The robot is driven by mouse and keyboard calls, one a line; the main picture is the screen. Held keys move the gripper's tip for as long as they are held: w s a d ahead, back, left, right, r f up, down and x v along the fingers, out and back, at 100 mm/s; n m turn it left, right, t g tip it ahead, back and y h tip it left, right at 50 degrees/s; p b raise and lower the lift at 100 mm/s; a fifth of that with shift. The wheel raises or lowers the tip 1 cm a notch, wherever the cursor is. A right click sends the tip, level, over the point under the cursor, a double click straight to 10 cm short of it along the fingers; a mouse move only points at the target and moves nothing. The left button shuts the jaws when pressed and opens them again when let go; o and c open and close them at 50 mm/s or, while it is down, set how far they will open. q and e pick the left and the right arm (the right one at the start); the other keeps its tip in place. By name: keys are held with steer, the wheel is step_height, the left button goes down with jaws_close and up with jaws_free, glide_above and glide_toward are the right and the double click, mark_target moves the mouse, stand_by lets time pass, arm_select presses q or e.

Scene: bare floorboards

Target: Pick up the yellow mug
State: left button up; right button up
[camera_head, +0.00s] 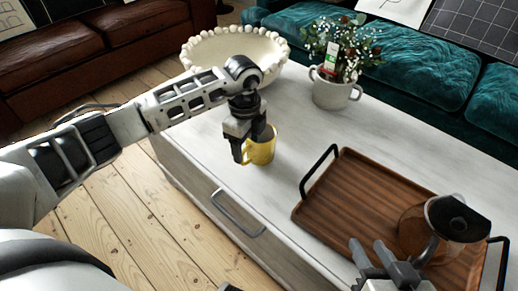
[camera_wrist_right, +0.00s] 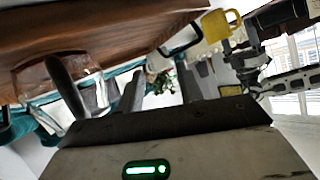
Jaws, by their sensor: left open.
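The yellow mug (camera_head: 262,151) stands on the white coffee table near its long front edge, with its handle facing the front. My left gripper (camera_head: 248,145) points down at the mug, its fingers open around or beside it; the far finger overlaps the mug, and I cannot tell whether they touch. The mug also shows in the right wrist view (camera_wrist_right: 217,27), with the left gripper close beside it. My right gripper (camera_head: 392,250) is low in the head view near the tray's front edge, its fingers apart with nothing visible between them.
A wooden tray (camera_head: 345,193) with black handles lies right of the mug and carries a glass pot with a dark lid (camera_head: 458,217). A white beaded bowl (camera_head: 205,51) and a white flower pot (camera_head: 333,92) stand behind. The tabletop between mug and tray is clear.

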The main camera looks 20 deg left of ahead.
arm_select(q)
steer(key=shift+s+a+f, duration=0.1)
steer(key=shift+f, duration=0.4)
step_height(320, 180, down, 4)
steer(key=shift+s+a+r+b, duration=0.1)
steer(key=shift+a+r+b, duration=0.05)
steer(key=shift+b, duration=0.8)
steer(key=shift+f, duration=0.2)
steer(key=c, duration=1.4)
arm_select(e)
steer(key=shift+s+a+r+t+y, duration=0.15)
steer(key=shift+a+r+t+y, duration=0.2)
steer(key=shift+r, duration=0.25)
